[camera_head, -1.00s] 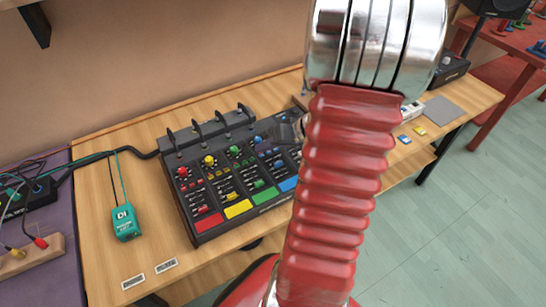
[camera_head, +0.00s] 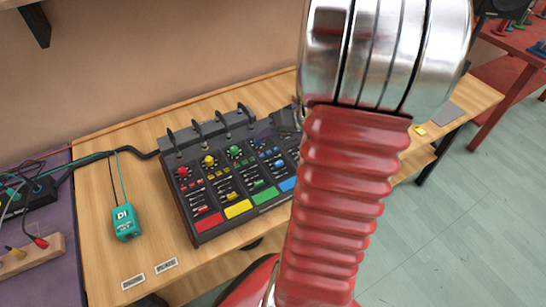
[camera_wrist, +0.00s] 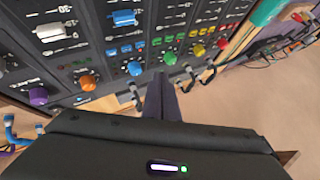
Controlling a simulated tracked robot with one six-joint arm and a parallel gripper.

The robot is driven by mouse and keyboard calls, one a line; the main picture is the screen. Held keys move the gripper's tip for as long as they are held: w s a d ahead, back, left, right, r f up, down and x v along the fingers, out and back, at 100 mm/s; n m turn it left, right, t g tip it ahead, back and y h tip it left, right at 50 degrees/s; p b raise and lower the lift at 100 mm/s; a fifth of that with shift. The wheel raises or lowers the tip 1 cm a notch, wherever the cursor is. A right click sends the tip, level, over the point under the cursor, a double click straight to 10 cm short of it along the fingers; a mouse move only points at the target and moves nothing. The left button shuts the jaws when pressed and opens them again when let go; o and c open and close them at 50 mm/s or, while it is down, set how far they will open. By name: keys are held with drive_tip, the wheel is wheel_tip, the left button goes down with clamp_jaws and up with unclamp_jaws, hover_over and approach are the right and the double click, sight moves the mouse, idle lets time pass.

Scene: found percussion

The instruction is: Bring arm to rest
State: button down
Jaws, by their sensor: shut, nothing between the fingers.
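My red ribbed arm (camera_head: 338,200) with a silver joint (camera_head: 385,50) rises through the right half of the head view. My gripper (camera_wrist: 161,84) shows at the bottom middle of the wrist view as dark, closed fingers with nothing between them. It is in front of the black mixer panel (camera_wrist: 205,22); I cannot tell whether it touches it. In the head view the gripper is not clearly seen, as my arm hides much of that area. The mixer (camera_head: 188,207) lies on the wooden table with coloured knobs and pads.
A teal DI box (camera_head: 125,223) with cables sits left of the mixer on the wooden table (camera_head: 98,235). A purple surface (camera_head: 68,270) with a black box (camera_head: 40,190) is at the far left. A red table (camera_head: 490,75) stands at right. Floor (camera_head: 460,220) is open there.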

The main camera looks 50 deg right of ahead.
drive_tip(key=shift+r, duration=0.65)
